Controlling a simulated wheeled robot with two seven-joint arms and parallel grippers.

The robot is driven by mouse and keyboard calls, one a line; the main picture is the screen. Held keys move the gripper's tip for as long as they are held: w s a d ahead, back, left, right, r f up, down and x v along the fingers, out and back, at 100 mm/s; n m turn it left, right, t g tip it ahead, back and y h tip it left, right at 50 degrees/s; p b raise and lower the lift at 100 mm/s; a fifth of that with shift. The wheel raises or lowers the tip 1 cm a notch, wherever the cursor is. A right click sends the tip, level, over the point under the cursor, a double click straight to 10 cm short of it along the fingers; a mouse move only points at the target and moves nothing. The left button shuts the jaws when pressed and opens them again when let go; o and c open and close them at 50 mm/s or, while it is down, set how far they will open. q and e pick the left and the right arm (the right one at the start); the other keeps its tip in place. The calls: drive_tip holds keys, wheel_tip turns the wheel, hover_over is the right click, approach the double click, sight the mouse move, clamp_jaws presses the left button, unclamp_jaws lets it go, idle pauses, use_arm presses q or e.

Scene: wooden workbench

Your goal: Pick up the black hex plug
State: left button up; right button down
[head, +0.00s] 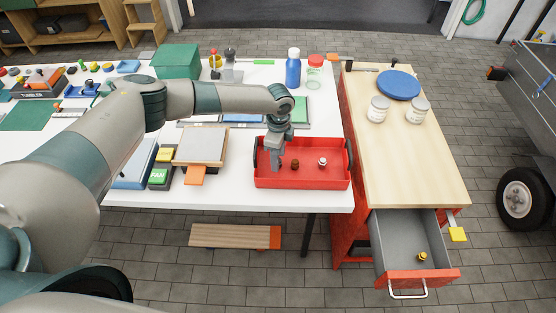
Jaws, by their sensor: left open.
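My left gripper (276,167) points down into the left part of the red tray (302,183) on the white table. It is open. A small dark brown or black piece (295,164) stands in the tray just right of the gripper, apart from it as far as I can see. A small white and red piece (322,161) stands farther right in the tray. I cannot make out a hex shape on either piece, and the gripper may hide something below it. My right gripper is not in view.
The tray's low walls surround the gripper. Left of it are a grey-topped box (201,145) and a green FAN box (159,177). A blue bottle (293,70) and a red-lidded jar (314,72) stand behind. An open drawer (398,240) at right holds a small brass-coloured piece (422,256).

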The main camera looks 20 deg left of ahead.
use_arm(q)
drive_tip(key=shift+f, duration=0.95)
clamp_jaws()
